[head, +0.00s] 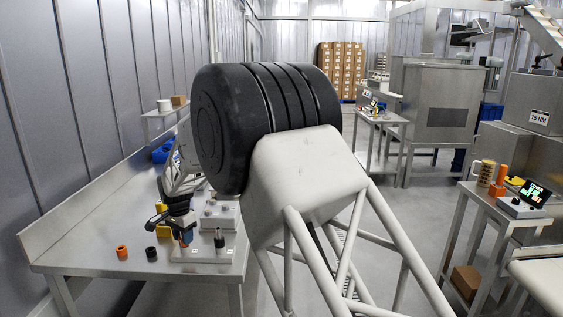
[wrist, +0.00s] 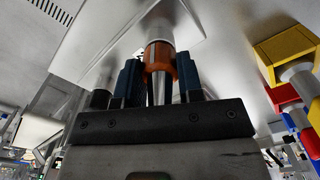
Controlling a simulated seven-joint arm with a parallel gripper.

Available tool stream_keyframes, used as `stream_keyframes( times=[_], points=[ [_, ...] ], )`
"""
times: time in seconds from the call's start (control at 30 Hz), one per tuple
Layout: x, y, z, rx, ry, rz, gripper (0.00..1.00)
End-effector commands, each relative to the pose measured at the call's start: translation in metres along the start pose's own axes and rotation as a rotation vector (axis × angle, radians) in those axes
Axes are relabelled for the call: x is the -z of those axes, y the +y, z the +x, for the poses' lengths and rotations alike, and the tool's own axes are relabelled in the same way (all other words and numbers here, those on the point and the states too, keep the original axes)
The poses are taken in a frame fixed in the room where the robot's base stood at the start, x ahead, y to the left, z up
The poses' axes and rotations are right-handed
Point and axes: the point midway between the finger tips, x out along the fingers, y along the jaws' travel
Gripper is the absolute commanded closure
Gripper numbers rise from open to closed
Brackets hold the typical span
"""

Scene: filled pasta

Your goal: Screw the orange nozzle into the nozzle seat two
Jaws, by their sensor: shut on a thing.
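In the head view my gripper (head: 185,238) is low over the pale fixture plate (head: 205,254) on the left workbench. In the wrist view my gripper (wrist: 160,82) has its blue fingers shut on the orange nozzle (wrist: 158,55), one finger on each side of its orange collar. A tapered metal part shows between the fingers. The nozzle lines up with a pale cylinder above it in the picture; I cannot tell whether they touch or are threaded. A dark upright piece (head: 219,240) stands on the plate to the right of my gripper. Seat numbers cannot be read.
A second orange piece (head: 122,252) and a black piece (head: 151,254) stand on the bench (head: 90,245) left of the plate. A grey block (head: 222,213) sits behind. Yellow (wrist: 287,52) and red (wrist: 283,97) parts show at right in the wrist view. The bench's front left is clear.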

Motion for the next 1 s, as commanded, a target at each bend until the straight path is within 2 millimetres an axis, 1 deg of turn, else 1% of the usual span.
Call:
stream_keyframes(
  times=[0.4,0.6,0.73,1.0],
  points=[
    [0.0,0.0,0.0003,0.0,0.0,0.313,0.94],
    [0.0,0.0,0.0004,0.0,0.0,0.439,0.94],
    [0.0,0.0,0.0005,0.0,0.0,0.47,0.94],
    [0.0,0.0,0.0005,0.0,0.0,0.472,0.94]
  ],
)
